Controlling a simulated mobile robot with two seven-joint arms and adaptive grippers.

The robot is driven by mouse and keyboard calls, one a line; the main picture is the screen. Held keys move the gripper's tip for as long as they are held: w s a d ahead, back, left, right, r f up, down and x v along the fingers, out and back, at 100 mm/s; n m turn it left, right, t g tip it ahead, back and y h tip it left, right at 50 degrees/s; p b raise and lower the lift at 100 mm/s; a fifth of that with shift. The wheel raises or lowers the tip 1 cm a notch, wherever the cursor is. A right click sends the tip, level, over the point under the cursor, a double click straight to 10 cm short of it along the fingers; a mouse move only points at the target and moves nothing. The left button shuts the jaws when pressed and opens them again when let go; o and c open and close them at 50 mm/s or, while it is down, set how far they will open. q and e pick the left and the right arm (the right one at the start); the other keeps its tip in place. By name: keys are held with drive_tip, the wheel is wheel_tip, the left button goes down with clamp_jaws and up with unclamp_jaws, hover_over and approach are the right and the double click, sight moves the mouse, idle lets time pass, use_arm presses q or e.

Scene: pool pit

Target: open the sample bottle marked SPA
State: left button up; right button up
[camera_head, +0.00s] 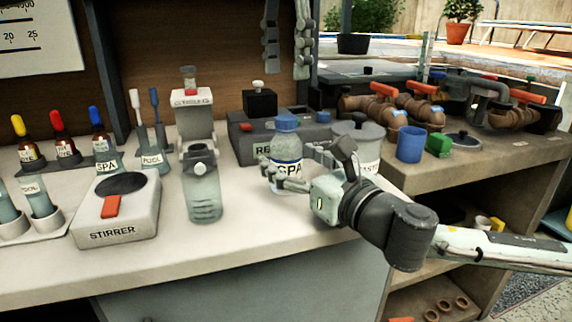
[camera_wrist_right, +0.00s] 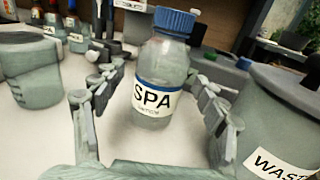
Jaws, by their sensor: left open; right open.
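The sample bottle marked SPA (camera_head: 287,150) stands upright on the bench, clear with a white and blue label. Its blue cap (camera_head: 286,121) is on; the cap also shows in the right wrist view (camera_wrist_right: 174,21). My right gripper (camera_head: 290,168) is open, with one finger on either side of the bottle at about label height. In the right wrist view the bottle stands between the spread fingers, with gaps visible at both sides. My left gripper (camera_head: 286,70) is open and empty, hanging fingers-down at the top of the head view, above and apart from the bottle.
The waste container (camera_head: 363,140) stands close to the right of the bottle, and a dark reagent box (camera_head: 258,130) is behind it. A clear cylinder device (camera_head: 204,195) and the stirrer (camera_head: 125,215) stand to the left. The bench front is clear.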

drive_tip(key=shift+w+a, duration=0.15)
drive_tip(key=shift+w, duration=0.05)
clamp_jaws()
idle(0.5)
